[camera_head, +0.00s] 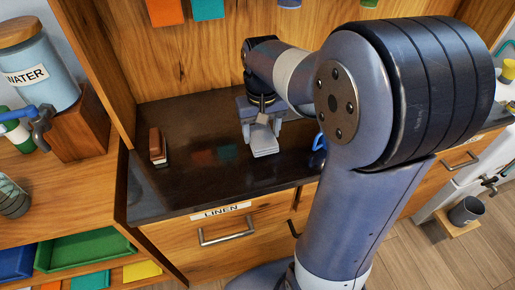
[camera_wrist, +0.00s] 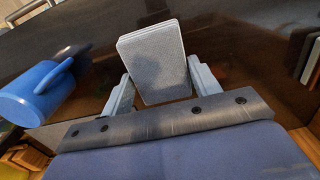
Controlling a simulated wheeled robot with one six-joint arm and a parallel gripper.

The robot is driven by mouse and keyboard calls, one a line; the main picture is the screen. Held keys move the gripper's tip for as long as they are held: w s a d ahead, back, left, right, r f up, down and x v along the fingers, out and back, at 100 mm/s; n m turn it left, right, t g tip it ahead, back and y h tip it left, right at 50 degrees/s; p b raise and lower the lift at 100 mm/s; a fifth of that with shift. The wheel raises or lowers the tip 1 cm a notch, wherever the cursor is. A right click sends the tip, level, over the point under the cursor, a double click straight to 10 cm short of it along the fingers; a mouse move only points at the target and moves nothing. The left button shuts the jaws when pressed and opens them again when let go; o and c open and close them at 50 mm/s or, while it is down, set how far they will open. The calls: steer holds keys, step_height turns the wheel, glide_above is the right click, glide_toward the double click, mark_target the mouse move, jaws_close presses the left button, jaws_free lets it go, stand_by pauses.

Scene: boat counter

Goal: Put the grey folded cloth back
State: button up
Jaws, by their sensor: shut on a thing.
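The grey folded cloth (camera_wrist: 152,58) is a flat, light grey block between the two fingers of my gripper (camera_wrist: 160,84) in the wrist view. My gripper is shut on it. In the head view my gripper (camera_head: 262,132) points down over the dark counter, with the cloth's pale end low between the fingers, partly hidden. I cannot tell whether the cloth touches the counter. The wooden drawer labelled LINEN (camera_head: 252,232) is below the counter's front edge and looks shut, its metal handle (camera_head: 228,236) in front.
A brown-and-white brush-like object (camera_head: 157,147) is at the counter's left. The counter's front left is clear. A wooden back panel (camera_head: 185,60) rises behind.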

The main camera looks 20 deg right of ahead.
mark_target(261, 145)
steer(key=shift+f, duration=2.6)
steer(key=shift+f, duration=0.1)
steer(key=shift+f, duration=0.15)
steer(key=o, duration=0.9)
step_height(261, 145, up, 12)
steer(key=shift+r, duration=0.25)
steer(key=shift+f, duration=0.15)
